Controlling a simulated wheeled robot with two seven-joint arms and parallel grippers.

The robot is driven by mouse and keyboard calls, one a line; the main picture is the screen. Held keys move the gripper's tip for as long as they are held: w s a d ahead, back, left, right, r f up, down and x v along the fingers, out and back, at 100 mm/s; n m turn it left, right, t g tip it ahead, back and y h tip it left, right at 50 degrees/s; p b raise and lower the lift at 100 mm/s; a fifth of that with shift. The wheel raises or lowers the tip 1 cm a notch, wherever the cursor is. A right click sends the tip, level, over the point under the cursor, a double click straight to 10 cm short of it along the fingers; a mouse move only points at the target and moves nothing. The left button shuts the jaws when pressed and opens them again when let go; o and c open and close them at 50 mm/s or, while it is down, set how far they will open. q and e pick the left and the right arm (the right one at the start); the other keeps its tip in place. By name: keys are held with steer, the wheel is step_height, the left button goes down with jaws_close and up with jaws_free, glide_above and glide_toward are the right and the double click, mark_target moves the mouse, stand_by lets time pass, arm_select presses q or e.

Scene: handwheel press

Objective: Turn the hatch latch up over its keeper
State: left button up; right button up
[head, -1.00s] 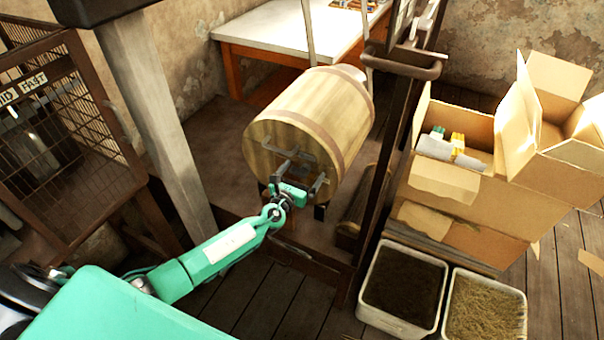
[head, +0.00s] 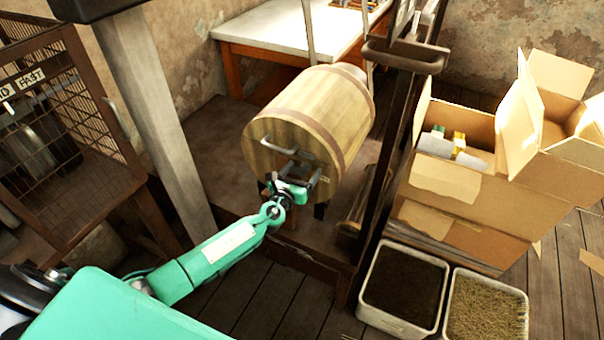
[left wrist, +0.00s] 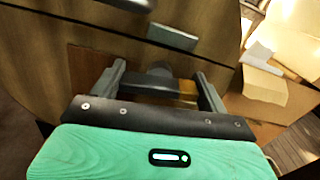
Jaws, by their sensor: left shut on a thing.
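The wooden barrel (head: 318,112) lies on its side with its round end facing me. My left gripper (head: 294,181) is at the lower part of the end. In the left wrist view its two fingers (left wrist: 162,87) are shut on a dark bar with a brass-coloured part, which I take for the hatch latch (left wrist: 150,82). A small grey plate (left wrist: 172,37), perhaps the keeper, sits above and apart from the fingers. The gripper hides much of the latch in the head view. My right gripper is not in view.
A dark upright post (head: 385,170) stands close right of the barrel. A wooden post (head: 160,120) and a mesh cage (head: 75,130) stand left. Open cardboard boxes (head: 450,205) and two bins, one dark-filled (head: 365,300), are at the right. A white table (head: 280,35) stands behind.

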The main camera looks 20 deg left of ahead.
arm_select(q)
steer(key=n+b, duration=0.2)
steer(key=n, duration=0.1)
steer(key=n+b, duration=0.1)
steer(key=n, duration=0.1)
steer(key=shift+a+f, duration=0.1)
steer(key=shift+f, duration=0.15)
steer(key=n+b, duration=0.1)
steer(key=n, duration=0.4)
steer(key=shift+n, duration=0.4)
steer(key=shift+a+n, duration=0.1)
steer(key=shift+n, duration=2.7)
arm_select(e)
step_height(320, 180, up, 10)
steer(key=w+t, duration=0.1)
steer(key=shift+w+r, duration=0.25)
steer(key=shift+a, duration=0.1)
